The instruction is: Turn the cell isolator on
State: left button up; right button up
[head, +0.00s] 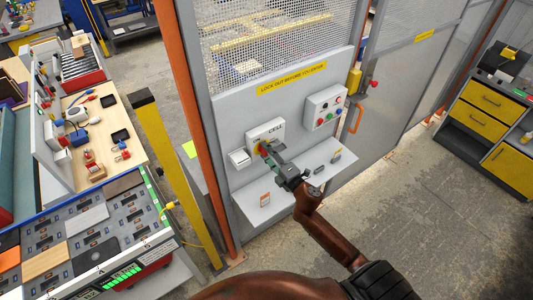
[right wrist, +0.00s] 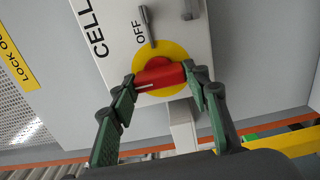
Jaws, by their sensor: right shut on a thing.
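The cell isolator is a light grey box (head: 277,128) marked CELL on the fence panel. In the right wrist view its red handle (right wrist: 160,75) sits on a yellow disc (right wrist: 178,53), with the word OFF printed beside the disc. My right gripper (head: 272,155) reaches the isolator from below right in the head view. In the right wrist view its two green-padded fingers (right wrist: 162,84) are shut on the red handle, one at each end. In the head view the gripper hides part of the handle. My left gripper is not in view.
A control box (head: 325,106) with coloured buttons is right of the isolator. A small shelf (head: 255,205) juts out below. A yellow post (head: 170,170) stands to the left, beside a workbench with boards (head: 95,215). The floor (head: 400,200) at right is clear.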

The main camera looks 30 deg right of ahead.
jog(key=o, duration=1.2)
jog(key=shift+c, duration=0.2)
jog(key=s+d, duration=0.1)
jog(key=s, duration=1.1)
